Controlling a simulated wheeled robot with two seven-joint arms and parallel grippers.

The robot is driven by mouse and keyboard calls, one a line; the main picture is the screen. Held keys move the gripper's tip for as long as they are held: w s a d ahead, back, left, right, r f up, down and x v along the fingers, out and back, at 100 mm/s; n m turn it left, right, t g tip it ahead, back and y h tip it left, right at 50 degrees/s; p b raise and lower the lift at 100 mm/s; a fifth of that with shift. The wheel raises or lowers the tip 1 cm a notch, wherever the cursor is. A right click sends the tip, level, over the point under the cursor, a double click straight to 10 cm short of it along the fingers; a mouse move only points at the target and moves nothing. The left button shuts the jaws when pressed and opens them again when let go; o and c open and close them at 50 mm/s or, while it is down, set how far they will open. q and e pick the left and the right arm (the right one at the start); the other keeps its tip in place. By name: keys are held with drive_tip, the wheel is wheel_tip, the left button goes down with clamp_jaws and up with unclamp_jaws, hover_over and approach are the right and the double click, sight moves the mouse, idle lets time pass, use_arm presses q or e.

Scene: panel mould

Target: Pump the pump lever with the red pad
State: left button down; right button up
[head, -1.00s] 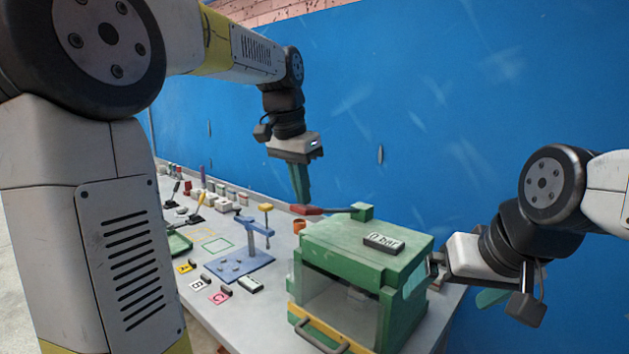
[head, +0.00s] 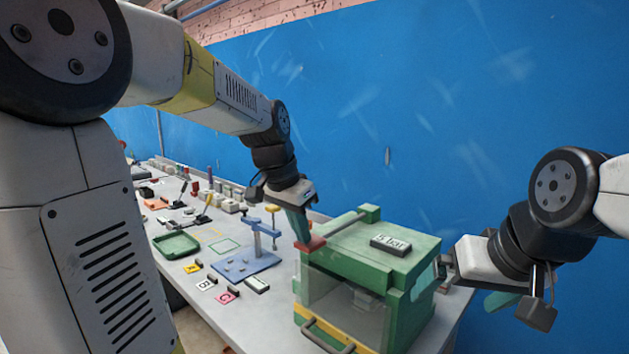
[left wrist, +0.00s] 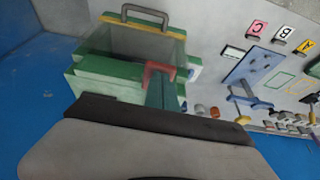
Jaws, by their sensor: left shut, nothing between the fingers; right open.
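The pump lever (head: 345,223) is a thin dark bar that runs from a green block on the back of the green box (head: 425,268) to a red pad (head: 313,245) at its free end. The pad is at the box's upper left edge. My left gripper (head: 303,238) is shut and empty, its green fingers pointing down with the tips at the red pad, seemingly touching it. The left wrist view shows the fingers (left wrist: 160,90) against the red pad (left wrist: 158,68). My right gripper (head: 503,300) is open, right of the box, partly hidden by its own wrist.
The box has a clear front, a yellow-and-grey handle (head: 328,338) and a label reading "5 bar" (head: 390,245) on top. Left of it stand a blue fixture (head: 245,265), lettered tags and a green tray (head: 176,245). A blue wall (head: 400,120) stands behind.

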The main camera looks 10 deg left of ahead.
use_arm(q)
wheel_tip(320, 180, up, 4)
drive_tip(key=shift+s, duration=0.1)
drive_tip(key=s+a+v, duration=0.1)
drive_tip(key=v, duration=0.9)
drive_tip(key=shift+f, duration=0.35)
use_arm(e)
drive_tip(key=shift+a, duration=0.35)
idle(1.2)
use_arm(q)
drive_tip(key=s+f+n+t, duration=0.2)
drive_tip(key=s+f+n, duration=0.4)
drive_tip(key=s+f, duration=0.6)
drive_tip(key=shift+s+d+f+t, duration=0.3)
drive_tip(key=shift+d+f, duration=0.2)
drive_tip(key=shift+f, duration=0.25)
use_arm(e)
drive_tip(key=w+a+r+n+g+h, duration=0.1)
drive_tip(key=w+a+r+n+g, duration=0.1)
drive_tip(key=w+r+n, duration=0.35)
drive_tip(key=w+a+r+n+g, duration=0.25)
drive_tip(key=w+r, duration=0.35)
drive_tip(key=w, duration=0.4)
drive_tip(key=w+a+r+n+g+h, duration=0.1)
drive_tip(key=w+a+r+n+g, duration=0.15)
drive_tip(key=w+r, duration=0.4)
wheel_tip(320, 180, down, 11)
drive_tip(key=shift+w+a+t, duration=0.15)
drive_tip(key=shift+w+t, duration=0.25)
drive_tip(key=shift+w, duration=0.05)
